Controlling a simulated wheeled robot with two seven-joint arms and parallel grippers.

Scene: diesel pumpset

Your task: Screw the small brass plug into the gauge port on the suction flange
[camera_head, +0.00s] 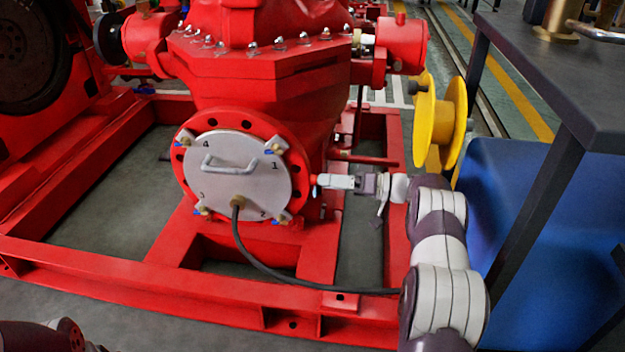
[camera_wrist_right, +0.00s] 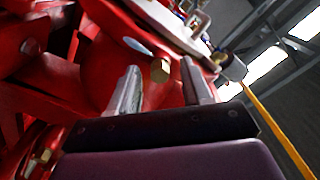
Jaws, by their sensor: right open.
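The red suction flange (camera_head: 301,190) stands upright around a grey cover plate with a handle. My right gripper (camera_head: 318,181) is at the flange's right rim, pointing left at it. In the right wrist view, the small brass plug (camera_wrist_right: 160,71) shows its hexagonal head against the red flange casting, between the two spread fingers of my right gripper (camera_wrist_right: 160,78). A gap shows on both sides of the plug, so the fingers are open around or just short of it. The port opening is not visible behind the plug, and I cannot tell how deep the plug sits. My left gripper is out of view.
The grey cover plate (camera_head: 232,182) has numbered clamps and a black hose (camera_head: 262,268) curving to the right below. Red frame rails (camera_head: 180,290) surround the pump. A yellow reel (camera_head: 440,120), a dark table (camera_head: 560,70) and a blue panel (camera_head: 550,230) stand at the right.

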